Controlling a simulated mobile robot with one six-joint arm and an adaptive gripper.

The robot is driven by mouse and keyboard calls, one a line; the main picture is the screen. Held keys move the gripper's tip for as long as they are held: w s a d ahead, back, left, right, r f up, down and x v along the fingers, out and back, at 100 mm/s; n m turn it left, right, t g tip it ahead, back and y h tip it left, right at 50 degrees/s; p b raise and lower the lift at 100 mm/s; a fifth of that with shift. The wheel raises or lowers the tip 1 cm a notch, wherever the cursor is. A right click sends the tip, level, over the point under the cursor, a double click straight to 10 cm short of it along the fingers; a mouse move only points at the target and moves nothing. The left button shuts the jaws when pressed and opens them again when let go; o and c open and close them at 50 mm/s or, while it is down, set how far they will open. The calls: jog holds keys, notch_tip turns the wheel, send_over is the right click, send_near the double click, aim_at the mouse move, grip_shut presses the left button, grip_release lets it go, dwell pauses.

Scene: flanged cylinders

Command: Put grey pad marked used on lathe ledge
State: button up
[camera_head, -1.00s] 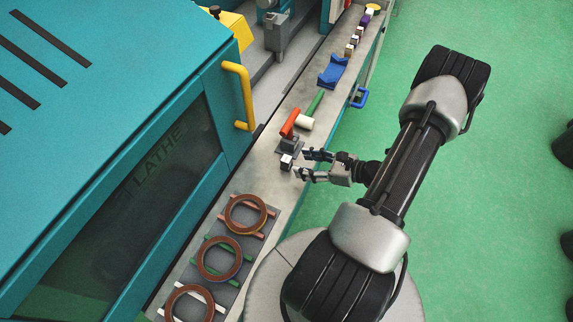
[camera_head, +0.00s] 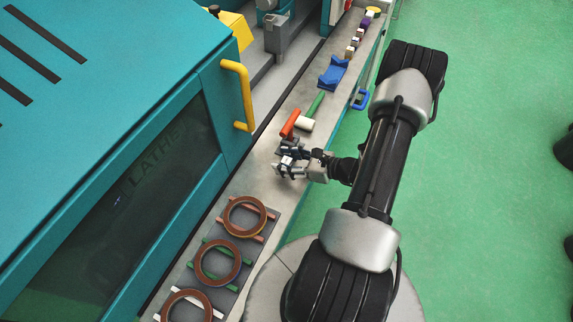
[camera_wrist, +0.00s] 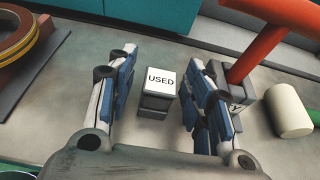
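The grey pad marked USED (camera_wrist: 158,90) stands on the grey ledge (camera_head: 252,178) that runs along the lathe. Its white label faces up and reads clearly in the wrist view. My gripper (camera_wrist: 163,62) is open, with its blue-padded fingers on the left and right of the pad. Gaps show between the pad and both fingers. In the head view my gripper (camera_head: 279,163) is low over the ledge and hides most of the pad.
A second grey block (camera_wrist: 238,92) with a partly hidden letter is close to the right finger. A red bar (camera_head: 290,123), a cream cylinder (camera_head: 305,124) and a green rod (camera_head: 316,104) lie just beyond. Brown rings (camera_head: 245,232) rest on a rack nearer the front.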

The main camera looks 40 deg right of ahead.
grip_shut()
dwell(0.3)
